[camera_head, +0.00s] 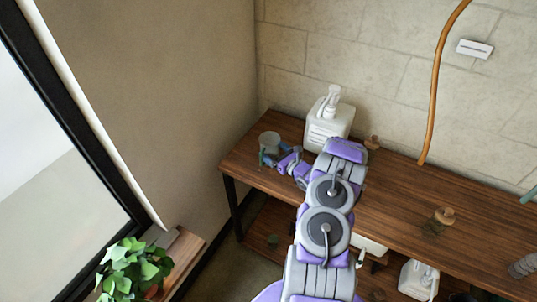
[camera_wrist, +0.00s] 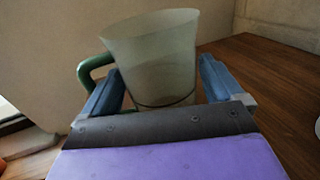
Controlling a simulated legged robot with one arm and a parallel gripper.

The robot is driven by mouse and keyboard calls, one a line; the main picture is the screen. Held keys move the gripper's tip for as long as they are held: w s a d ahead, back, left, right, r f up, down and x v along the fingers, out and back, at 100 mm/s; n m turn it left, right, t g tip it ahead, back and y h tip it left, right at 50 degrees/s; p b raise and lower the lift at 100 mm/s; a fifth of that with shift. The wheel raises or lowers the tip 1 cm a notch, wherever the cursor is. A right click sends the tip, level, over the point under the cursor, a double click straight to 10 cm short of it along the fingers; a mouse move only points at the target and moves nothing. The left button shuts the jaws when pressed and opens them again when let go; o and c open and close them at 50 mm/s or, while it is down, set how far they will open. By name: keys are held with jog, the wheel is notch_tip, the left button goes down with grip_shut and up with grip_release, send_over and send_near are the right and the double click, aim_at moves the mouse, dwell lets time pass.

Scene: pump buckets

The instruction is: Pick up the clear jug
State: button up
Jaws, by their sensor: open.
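The clear jug (camera_head: 269,142) stands upright at the left end of the wooden table, by the wall. In the wrist view the jug (camera_wrist: 158,55) is large and close, translucent grey-green, with a green handle (camera_wrist: 92,68) on its left side. My gripper (camera_wrist: 160,82) is open, with one blue finger on each side of the jug's lower body. The jug stands between or just beyond the fingertips; I cannot tell whether they touch it. The jug's base is partly hidden behind the gripper's dark plate. In the head view my gripper (camera_head: 277,158) is small beside the jug.
The wooden table (camera_head: 395,200) runs along the stone wall. A white pump bottle (camera_head: 330,122) stands close to the right of the jug. A small corked jar (camera_head: 438,222) stands farther right. A leafy plant (camera_head: 133,268) is at lower left, and another white bottle (camera_head: 418,280) is at lower right.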

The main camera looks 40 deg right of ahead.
jog(key=shift+w+a, duration=0.1)
jog(key=shift+w, duration=0.85)
jog(key=c, duration=0.8)
jog(key=shift+o, duration=0.2)
jog(key=shift+r, duration=0.15)
